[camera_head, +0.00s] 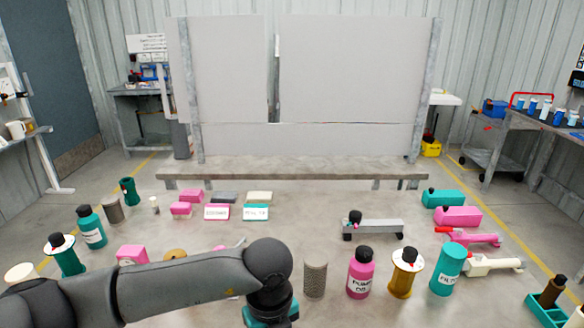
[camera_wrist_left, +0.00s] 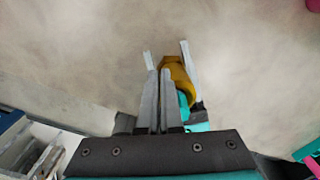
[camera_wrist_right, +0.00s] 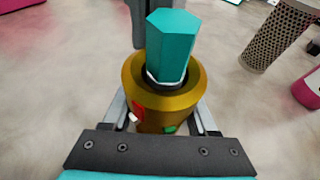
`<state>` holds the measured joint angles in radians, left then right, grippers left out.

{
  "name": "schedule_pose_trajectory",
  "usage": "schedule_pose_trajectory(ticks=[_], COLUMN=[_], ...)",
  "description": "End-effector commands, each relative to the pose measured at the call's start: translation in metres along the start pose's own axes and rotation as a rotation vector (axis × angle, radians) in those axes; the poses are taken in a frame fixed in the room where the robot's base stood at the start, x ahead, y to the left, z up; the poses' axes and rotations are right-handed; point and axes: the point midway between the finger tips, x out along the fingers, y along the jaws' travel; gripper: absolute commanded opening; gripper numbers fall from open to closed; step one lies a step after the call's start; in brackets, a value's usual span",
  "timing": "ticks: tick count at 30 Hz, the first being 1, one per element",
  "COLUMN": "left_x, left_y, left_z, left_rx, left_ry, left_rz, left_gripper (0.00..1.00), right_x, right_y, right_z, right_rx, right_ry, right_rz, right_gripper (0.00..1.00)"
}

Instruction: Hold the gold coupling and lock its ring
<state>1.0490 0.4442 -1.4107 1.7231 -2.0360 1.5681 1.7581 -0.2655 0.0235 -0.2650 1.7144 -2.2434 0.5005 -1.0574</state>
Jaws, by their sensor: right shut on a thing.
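The gold coupling (camera_wrist_right: 160,95) is a round gold body with a dark opening and a teal hexagonal piece (camera_wrist_right: 171,45) standing up from it. Red (camera_wrist_right: 138,110) and green (camera_wrist_right: 169,129) marks show on its near side. My right gripper (camera_wrist_right: 160,112) is shut on the coupling, one finger on each side. In the left wrist view, the coupling (camera_wrist_left: 177,72) lies just right of my left gripper (camera_wrist_left: 160,72). Its fingers are close together with nothing visible between them; whether they touch the coupling is unclear. In the head view my left arm hides the coupling.
Teal bottles (camera_head: 91,227) stand at the left. The table's middle behind the arm is fairly clear.

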Motion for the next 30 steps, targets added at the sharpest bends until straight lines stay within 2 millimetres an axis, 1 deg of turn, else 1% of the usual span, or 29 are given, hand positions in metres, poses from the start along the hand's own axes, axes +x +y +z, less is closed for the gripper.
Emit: schedule_pose_trajectory(ticks=[4, 12, 16, 20, 27, 30], left_x=[-0.009, -0.044, -0.056, -0.061, -0.062, -0.064], left_y=[0.000, -0.001, 0.000, 0.000, 0.000, -0.008], left_z=[0.002, 0.004, 0.004, 0.004, 0.004, 0.004], left_rx=[-0.003, -0.005, -0.006, -0.007, -0.007, -0.007], left_ry=[-0.002, -0.008, -0.007, -0.008, -0.008, -0.009], left_rz=[0.000, -0.004, -0.003, -0.003, -0.003, -0.005], left_gripper=[0.00, 0.00, 0.00, 0.00, 0.00, 0.00], right_x=[0.000, 0.000, 0.000, 0.000, 0.000, 0.000], right_y=[-0.001, 0.000, 0.000, 0.000, 0.001, 0.001], right_z=[0.000, 0.000, -0.001, -0.001, -0.001, -0.001], right_rx=[-0.003, -0.003, -0.003, -0.002, -0.002, -0.001], right_ry=[0.000, 0.001, 0.001, 0.001, 0.001, 0.001], right_rz=[-0.003, -0.001, 0.000, 0.001, 0.002, 0.003], right_gripper=[0.00, 0.00, 0.00, 0.00, 0.00, 0.00])
